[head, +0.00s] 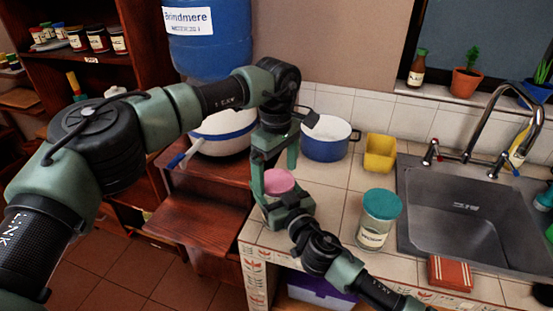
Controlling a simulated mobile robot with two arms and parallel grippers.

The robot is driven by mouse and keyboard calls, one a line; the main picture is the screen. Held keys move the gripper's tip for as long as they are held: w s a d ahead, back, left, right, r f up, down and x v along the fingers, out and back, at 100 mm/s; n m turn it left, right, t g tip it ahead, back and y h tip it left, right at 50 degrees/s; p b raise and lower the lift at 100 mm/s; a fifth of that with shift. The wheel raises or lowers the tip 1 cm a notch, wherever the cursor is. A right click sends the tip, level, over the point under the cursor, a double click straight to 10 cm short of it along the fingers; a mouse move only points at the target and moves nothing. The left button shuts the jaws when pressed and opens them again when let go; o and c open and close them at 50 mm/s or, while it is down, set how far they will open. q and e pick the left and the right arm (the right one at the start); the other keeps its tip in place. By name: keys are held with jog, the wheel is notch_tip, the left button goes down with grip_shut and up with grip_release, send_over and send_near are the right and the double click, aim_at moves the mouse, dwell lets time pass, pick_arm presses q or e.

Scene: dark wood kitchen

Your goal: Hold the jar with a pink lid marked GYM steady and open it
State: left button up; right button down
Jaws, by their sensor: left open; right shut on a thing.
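The jar with a pink lid (279,181) stands at the front left of the tiled counter. Its body is mostly hidden by my grippers, and no GYM marking can be read. My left gripper (276,172) points down from above, open, with its fingers on either side of the pink lid; whether they touch it I cannot tell. My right gripper (287,205) comes in low from the front right and is shut on the jar's body below the lid. The lid sits on top of the jar.
A teal-lidded jar (380,212) stands right of my grippers. Behind are a white-and-blue pot (326,138) and a yellow container (380,154). The sink (455,215) is at the right, with a red-brown block (451,273) by its front edge. Wooden steps (205,212) stand left.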

pick_arm(q)
jog(key=shift+f, duration=0.45)
jog(key=c, duration=1.5)
jog(key=n, duration=0.6)
jog(key=shift+n, duration=0.3)
jog(key=o, duration=1.6)
jog(key=shift+c, duration=0.2)
jog(key=shift+r, duration=0.1)
